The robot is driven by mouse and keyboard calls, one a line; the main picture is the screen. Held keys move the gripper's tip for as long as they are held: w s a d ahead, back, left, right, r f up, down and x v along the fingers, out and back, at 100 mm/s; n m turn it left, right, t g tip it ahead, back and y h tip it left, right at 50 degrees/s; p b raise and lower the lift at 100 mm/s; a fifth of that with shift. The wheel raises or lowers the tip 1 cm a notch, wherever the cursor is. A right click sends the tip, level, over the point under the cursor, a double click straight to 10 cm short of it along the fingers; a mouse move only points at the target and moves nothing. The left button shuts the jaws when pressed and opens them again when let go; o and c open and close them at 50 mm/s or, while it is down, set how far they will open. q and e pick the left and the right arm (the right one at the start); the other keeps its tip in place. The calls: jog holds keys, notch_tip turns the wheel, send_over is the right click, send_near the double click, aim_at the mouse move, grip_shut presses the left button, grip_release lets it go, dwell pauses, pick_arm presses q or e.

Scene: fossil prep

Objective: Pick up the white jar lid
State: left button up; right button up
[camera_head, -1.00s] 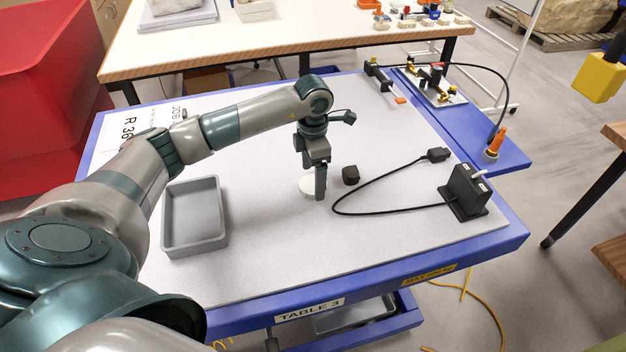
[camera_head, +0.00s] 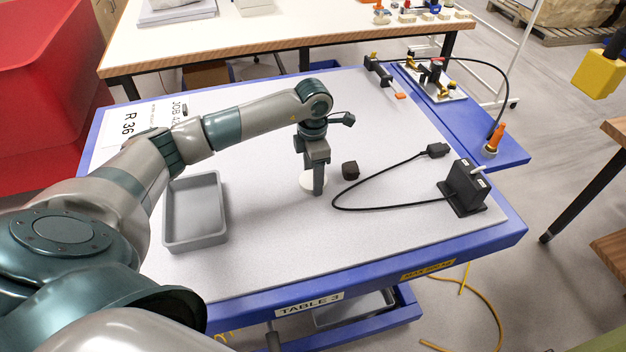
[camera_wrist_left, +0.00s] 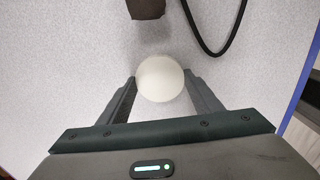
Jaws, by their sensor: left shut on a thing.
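The white jar lid (camera_head: 309,182) is a small pale disc at the middle of the grey table top, partly hidden behind my left gripper (camera_head: 318,190) in the head view. In the left wrist view the round white lid (camera_wrist_left: 160,79) sits between the two fingers of my left gripper (camera_wrist_left: 161,85), which are shut on its sides. The gripper points straight down with its fingertips at table height. I cannot tell whether the lid touches the table. My right gripper is not in view.
A dark brown block (camera_head: 350,171) lies just right of the lid. A black cable (camera_head: 385,208) curves to a black box (camera_head: 466,188) at the right. A grey tray (camera_head: 195,238) stands to the left. The front of the table is clear.

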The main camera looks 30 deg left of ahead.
pick_arm(q)
jog(key=shift+r, duration=0.15)
jog(key=shift+r+b, duration=0.2)
jog(key=shift+b, duration=0.2)
notch_tip(320, 180, up, 3)
jog(key=shift+w+r+b, duration=0.1)
jog(key=shift+b, duration=1)
jog(key=w+d+r+b, duration=0.1)
jog(key=d+r+b, duration=0.1)
jog(key=d, duration=0.3)
jog(key=w+d+r+b, duration=0.1)
jog(key=d+r+b, duration=0.1)
jog(key=d+r, duration=0.3)
jog(key=shift+d, duration=0.75)
